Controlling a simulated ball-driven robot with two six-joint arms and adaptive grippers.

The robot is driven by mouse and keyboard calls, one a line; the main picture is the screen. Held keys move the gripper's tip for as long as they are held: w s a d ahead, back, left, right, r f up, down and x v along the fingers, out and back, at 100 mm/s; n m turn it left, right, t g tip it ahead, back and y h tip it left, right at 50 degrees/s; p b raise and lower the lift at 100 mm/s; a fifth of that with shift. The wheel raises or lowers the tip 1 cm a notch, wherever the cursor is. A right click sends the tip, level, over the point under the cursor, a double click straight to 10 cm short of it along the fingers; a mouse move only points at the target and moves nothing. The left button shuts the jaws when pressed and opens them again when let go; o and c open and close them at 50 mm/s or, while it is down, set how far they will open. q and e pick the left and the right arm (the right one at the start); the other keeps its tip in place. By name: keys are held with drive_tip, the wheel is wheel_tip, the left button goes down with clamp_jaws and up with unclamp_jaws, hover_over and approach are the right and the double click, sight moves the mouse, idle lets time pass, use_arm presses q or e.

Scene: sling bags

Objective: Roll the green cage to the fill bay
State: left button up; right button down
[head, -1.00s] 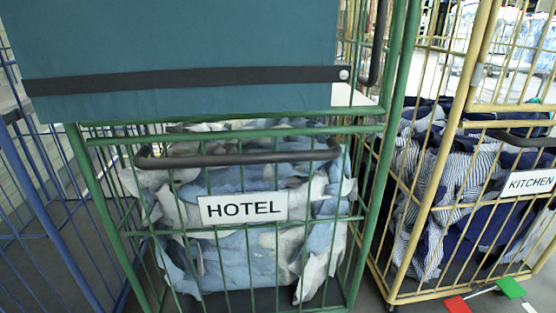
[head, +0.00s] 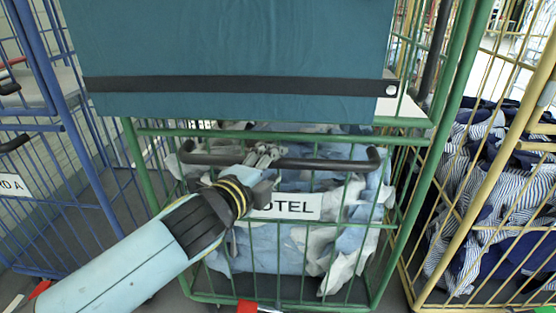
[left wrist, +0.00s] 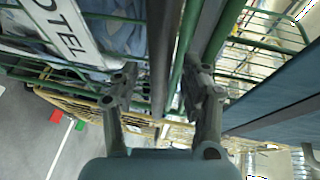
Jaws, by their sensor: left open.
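The green cage (head: 143,168) stands in the middle of the head view, holding white and light-blue linen. A teal flap (head: 235,50) with a black strap covers its upper front. Its dark handle bar (head: 330,163) crosses the front above the HOTEL sign (head: 300,206), which my left arm partly hides. My left gripper (head: 262,156) is open at the handle, left of its middle. In the left wrist view its fingers (left wrist: 158,92) stand apart, with a dark bar running between them; I cannot tell whether they touch it. My right gripper is not in view.
A blue cage (head: 75,140) stands close on the left. A yellow cage (head: 480,200) with striped and navy linen stands close on the right.

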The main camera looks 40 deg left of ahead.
use_arm(q)
drive_tip(key=shift+x, duration=1.2)
clamp_jaws()
drive_tip(key=shift+f, duration=0.1)
